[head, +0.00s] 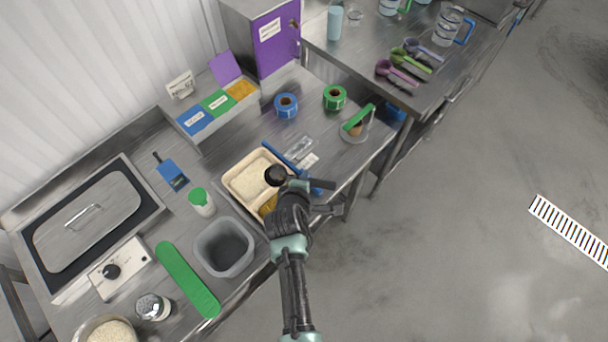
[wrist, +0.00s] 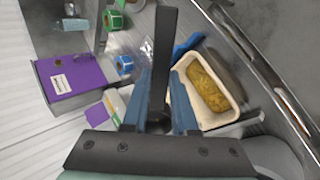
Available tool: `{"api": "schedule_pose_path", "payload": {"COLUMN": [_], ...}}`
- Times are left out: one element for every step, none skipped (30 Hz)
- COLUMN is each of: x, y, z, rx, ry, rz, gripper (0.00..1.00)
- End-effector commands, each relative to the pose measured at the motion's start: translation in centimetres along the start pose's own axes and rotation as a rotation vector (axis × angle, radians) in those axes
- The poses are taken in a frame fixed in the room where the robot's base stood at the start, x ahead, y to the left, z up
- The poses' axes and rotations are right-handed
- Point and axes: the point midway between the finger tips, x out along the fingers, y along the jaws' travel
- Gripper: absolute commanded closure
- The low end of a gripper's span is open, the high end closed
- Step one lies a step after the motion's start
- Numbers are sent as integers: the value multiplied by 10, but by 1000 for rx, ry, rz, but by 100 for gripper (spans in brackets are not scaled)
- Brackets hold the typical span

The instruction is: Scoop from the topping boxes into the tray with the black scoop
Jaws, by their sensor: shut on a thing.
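My gripper (head: 303,186) is shut on the black scoop (head: 276,175), whose round dark bowl hangs over the rice in the tray. In the wrist view the scoop's black handle (wrist: 163,45) rises between the two blue fingers of my gripper (wrist: 166,82). The beige tray (head: 226,182) holds white rice and a yellow-brown portion at its near end, partly hidden by my arm. The tray (wrist: 237,112) also shows in the wrist view. The topping boxes (head: 196,138) stand further back, with blue and green lids shut and a purple lid (head: 225,67) raised beside yellow-orange contents.
A blue long-handled tool (head: 280,158) lies by the tray. A grey bin (head: 224,247) and green-capped bottle (head: 201,201) stand close by. Blue (head: 286,105) and green (head: 334,97) tape rolls stand behind. A purple-doored cabinet (head: 275,42) stands at the back.

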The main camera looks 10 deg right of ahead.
Motion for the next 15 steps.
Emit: {"api": "schedule_pose_path", "payload": {"x": [1, 0, 0, -1, -1, -2, -2, -2, -3, -4, -4, -4, -5, -5, -5], "y": [4, 4, 5, 5, 6, 7, 7, 7, 8, 9, 9, 10, 11, 10, 9], "z": [-1, -1, -1, -1, -1, -1, -2, -1, -2, -2, -1, -1, -2, -2, -2], "rx": [5, 3, 3, 4, 4, 2, 3, 2, 3, 1, 3, 2, 1, 1, 1], "ry": [2, 6, 4, 3, 4, 8, 6, 5, 7, 7, 6, 6, 8, 7, 6], "rz": [-34, -62, -99, -127, -155, -192, -221, -252, -291, -320, -354, -398, -427, -454, -483], "gripper": [100, 100, 100, 100, 100, 100, 100, 100, 100, 100, 100, 100, 100, 100, 100]}}
